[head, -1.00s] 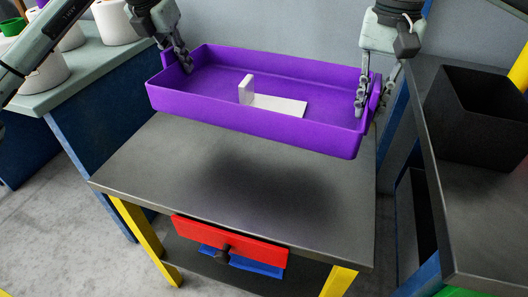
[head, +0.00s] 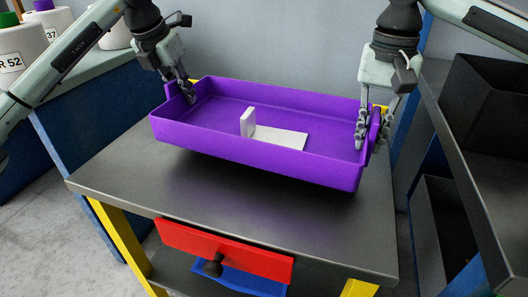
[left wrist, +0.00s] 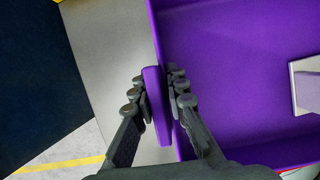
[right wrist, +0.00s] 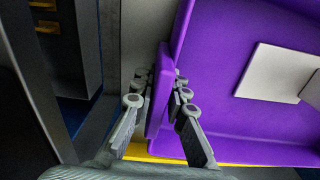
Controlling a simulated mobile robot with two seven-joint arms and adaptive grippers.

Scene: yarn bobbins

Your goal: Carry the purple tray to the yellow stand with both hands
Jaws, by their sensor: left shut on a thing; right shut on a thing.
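The purple tray (head: 250,155) is over the dark grey top of the yellow-legged stand (head: 190,215), close above it or resting on it; I cannot tell which. A white L-shaped piece (head: 275,136) lies inside the tray. My left gripper (head: 183,92) is shut on the tray's left handle, which also shows between the fingers in the left wrist view (left wrist: 157,105). My right gripper (head: 368,135) is shut on the tray's right handle, seen in the right wrist view (right wrist: 160,95). The tray looks about level.
The stand has a red drawer front (head: 222,250) with a dark knob. A dark open bin (head: 490,105) stands on a dark table at the right. White yarn bobbins (head: 60,35) stand on a bench at the left. The front part of the stand's top is clear.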

